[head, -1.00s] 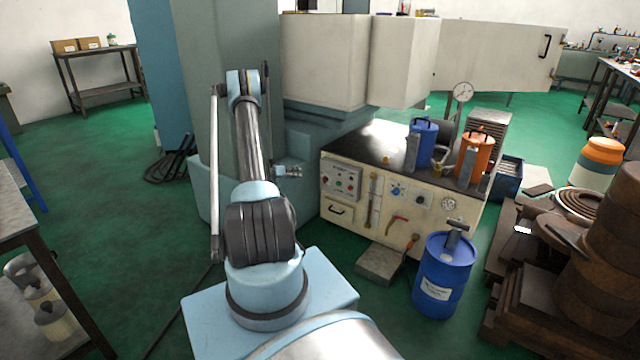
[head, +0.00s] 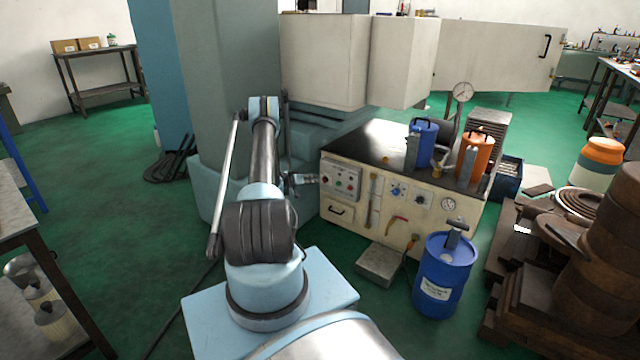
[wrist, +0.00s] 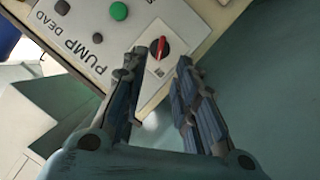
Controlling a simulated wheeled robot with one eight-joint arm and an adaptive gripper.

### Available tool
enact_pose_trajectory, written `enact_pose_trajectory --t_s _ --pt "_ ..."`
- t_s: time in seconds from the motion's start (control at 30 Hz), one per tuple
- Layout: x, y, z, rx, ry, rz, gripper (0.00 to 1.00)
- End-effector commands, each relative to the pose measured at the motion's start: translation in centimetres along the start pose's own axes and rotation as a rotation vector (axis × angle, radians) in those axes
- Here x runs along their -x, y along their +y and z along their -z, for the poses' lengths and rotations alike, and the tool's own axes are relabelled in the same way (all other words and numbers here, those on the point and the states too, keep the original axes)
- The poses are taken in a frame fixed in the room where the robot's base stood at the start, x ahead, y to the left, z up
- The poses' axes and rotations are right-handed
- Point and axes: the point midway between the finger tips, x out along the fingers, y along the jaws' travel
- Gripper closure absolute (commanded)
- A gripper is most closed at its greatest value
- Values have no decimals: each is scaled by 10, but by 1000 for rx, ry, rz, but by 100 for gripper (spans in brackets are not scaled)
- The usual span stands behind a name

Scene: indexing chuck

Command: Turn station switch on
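The station switch is a red rotary knob on a white square plate (wrist: 158,48) at the edge of the control panel in the wrist view. The panel (head: 342,178) is on the left of the cream cabinet's front in the head view. My gripper (wrist: 158,62) is open, with one finger on each side of the switch plate as seen in the wrist view. The knob shows between the fingertips, and I cannot tell whether they touch it. In the head view my gripper (head: 312,179) is at the panel's left edge.
A green button (wrist: 118,12) and dark buttons sit near the switch on the panel. A blue drum (head: 440,285) and a low grey block (head: 380,264) stand on the floor before the cabinet. A large grey-blue machine column (head: 215,90) rises behind my arm.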

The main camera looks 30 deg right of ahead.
Motion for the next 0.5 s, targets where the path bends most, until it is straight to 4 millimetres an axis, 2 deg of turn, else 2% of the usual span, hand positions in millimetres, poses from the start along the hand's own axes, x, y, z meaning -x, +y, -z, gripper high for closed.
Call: enact_pose_trajectory --t_s 0.1,0.3,0.5 --pt "-23 1 0 -1 -1 -1 72" --pt "-54 1 0 -1 -1 0 72" --pt "-72 0 0 0 -1 1 72"
